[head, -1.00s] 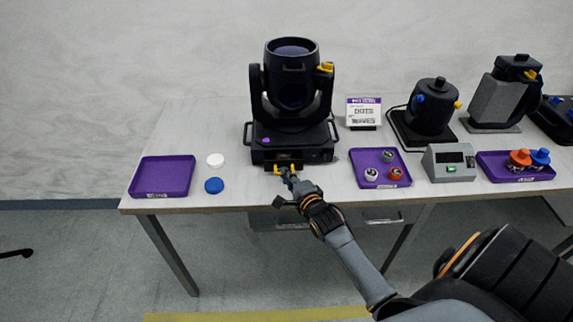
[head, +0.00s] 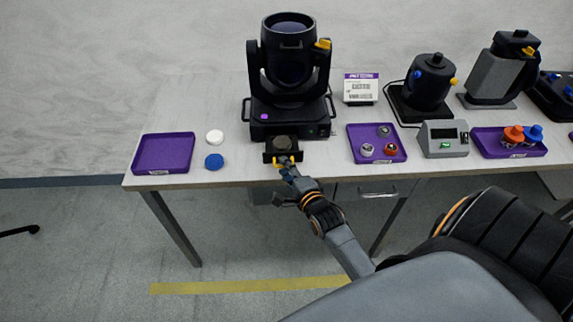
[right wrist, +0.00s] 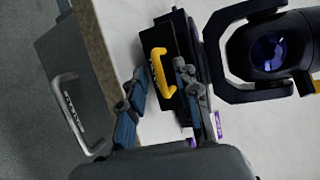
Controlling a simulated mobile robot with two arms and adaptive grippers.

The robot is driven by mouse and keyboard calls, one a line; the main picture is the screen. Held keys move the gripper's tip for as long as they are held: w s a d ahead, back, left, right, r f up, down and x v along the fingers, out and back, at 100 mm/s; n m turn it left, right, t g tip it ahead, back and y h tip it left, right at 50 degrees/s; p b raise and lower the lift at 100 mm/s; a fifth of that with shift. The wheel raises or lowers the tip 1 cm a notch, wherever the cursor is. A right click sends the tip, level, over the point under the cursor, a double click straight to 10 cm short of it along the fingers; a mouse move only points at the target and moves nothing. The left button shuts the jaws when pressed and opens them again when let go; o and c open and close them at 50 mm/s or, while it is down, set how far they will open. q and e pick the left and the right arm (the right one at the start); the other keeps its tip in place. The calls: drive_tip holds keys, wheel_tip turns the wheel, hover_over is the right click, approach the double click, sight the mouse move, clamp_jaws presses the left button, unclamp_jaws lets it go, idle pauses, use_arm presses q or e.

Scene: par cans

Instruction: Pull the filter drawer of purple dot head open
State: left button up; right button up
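The purple dot head (head: 288,75) is a black moving light on a black base with a purple dot (head: 264,116) on its front left. Its filter drawer (head: 269,156) stands out from the front of the base, with a dark round filter (head: 284,142) lying in it. The yellow drawer handle (right wrist: 161,72) shows in the right wrist view. My right gripper (head: 287,170) is at the drawer front. In the right wrist view its blue-grey fingers stand apart, one on each side of the handle, with gaps visible. My left gripper is not in view.
An empty purple tray (head: 164,153) and white (head: 215,137) and blue (head: 214,161) discs lie left. At right are a purple tray (head: 356,133) with small parts, a grey meter box (head: 443,139) and other lamp heads. A table drawer handle (right wrist: 72,115) is below the edge.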

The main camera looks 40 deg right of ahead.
drive_tip(key=v, duration=1.2)
drive_tip(key=shift+f, duration=0.15)
drive_tip(key=s+a+f+n+g+y, duration=0.1)
drive_tip(key=s+a+f+n+g, duration=0.15)
drive_tip(key=f, duration=0.65)
drive_tip(key=s+a+f+n+g+y, duration=0.1)
drive_tip(key=s+a+f+n+g, duration=0.2)
drive_tip(key=f, duration=0.6)
drive_tip(key=s+a+f+n+g, duration=0.1)
drive_tip(key=s+f+n, duration=0.3)
drive_tip(key=f, duration=0.5)
drive_tip(key=s+f+n+g, duration=0.4)
drive_tip(key=s+f+n, duration=0.3)
drive_tip(key=s, duration=0.4)
drive_tip(key=s+f+n+g, duration=0.4)
drive_tip(key=s+f+n, duration=0.2)
drive_tip(key=s+f, duration=0.4)
drive_tip(key=shift+s+a+n, duration=0.35)
drive_tip(key=shift+s+a, duration=0.1)
drive_tip(key=shift+s, duration=0.3)
